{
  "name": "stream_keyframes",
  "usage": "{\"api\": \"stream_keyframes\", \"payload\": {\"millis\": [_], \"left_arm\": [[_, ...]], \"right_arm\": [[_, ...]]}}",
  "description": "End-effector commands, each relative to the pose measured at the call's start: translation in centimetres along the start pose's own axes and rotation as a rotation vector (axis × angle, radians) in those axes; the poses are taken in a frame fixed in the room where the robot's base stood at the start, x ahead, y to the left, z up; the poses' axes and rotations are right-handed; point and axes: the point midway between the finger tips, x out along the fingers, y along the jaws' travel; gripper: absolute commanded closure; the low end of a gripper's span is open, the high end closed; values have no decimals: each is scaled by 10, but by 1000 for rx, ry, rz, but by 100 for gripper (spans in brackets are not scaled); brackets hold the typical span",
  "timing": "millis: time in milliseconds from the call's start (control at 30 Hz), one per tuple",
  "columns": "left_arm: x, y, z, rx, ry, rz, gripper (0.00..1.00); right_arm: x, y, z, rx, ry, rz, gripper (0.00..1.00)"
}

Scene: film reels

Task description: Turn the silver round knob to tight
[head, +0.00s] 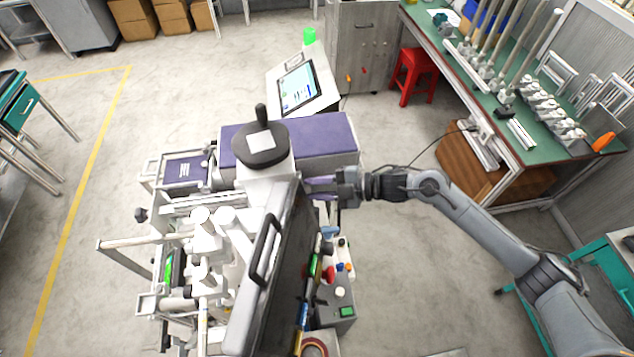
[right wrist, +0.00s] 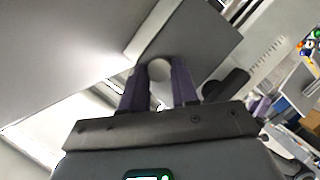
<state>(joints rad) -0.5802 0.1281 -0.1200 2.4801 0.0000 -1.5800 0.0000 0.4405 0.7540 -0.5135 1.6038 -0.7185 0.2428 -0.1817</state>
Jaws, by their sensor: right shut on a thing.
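The silver round knob (right wrist: 158,70) shows in the right wrist view between the two purple fingers of my right gripper (right wrist: 157,88). The fingers are shut on its sides. In the head view my right gripper (head: 322,187) reaches in from the right against the side of the machine (head: 268,190), near its purple housing (head: 330,140). The knob cannot be made out in the head view; the gripper and machine hide it. Its turn angle cannot be read. My left gripper is not in view.
A black handwheel (head: 258,156) with an upright handle tops the machine. A dark cover with a black handle (head: 265,250) lies below it. Tools and bottles (head: 338,262) stand close below my right gripper. A touchscreen console (head: 300,88) stands behind, a green workbench (head: 480,75) at right.

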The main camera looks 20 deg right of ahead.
Motion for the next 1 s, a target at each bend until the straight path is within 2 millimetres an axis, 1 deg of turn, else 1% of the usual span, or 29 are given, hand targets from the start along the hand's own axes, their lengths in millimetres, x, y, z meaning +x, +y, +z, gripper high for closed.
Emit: {"api": "stream_keyframes", "payload": {"millis": [33,100,500,700,1000], "left_arm": [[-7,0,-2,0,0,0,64],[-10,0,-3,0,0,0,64],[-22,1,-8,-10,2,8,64],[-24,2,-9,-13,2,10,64],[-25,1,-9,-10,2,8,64]], "right_arm": [[-1,5,-2,41,0,-17,100],[0,5,-2,102,0,-42,100],[1,6,0,397,0,-163,100],[1,6,1,483,1,-200,100],[1,5,2,533,0,-221,100]]}}
